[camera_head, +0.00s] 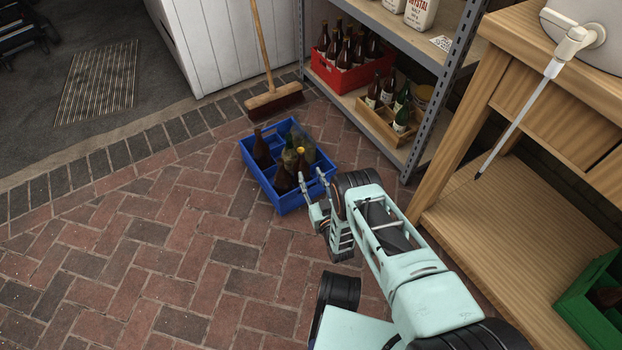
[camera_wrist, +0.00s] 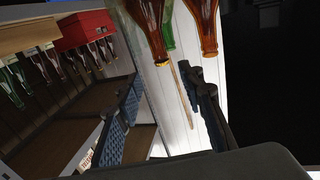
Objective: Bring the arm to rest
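My arm reaches from the lower right across the head view toward a blue crate on the brick floor. My gripper (camera_head: 312,176) is just in front of the near right side of the blue crate (camera_head: 263,184). Its fingers are apart with no object between them. In the wrist view my gripper (camera_wrist: 162,98) also shows two separated fingers, with brown bottles (camera_wrist: 150,28) and a green one beyond them at the top edge. The crate holds several bottles, some partly hidden. I cannot tell whether the fingers touch the crate.
A metal shelf (camera_head: 414,150) with a red crate (camera_head: 336,78) and a wooden bottle carrier (camera_head: 378,124) stands at back right. A wooden bench (camera_head: 455,150) and a green crate (camera_head: 588,318) are to the right. A broom (camera_head: 274,100) leans behind the blue crate. Brick floor at left is clear.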

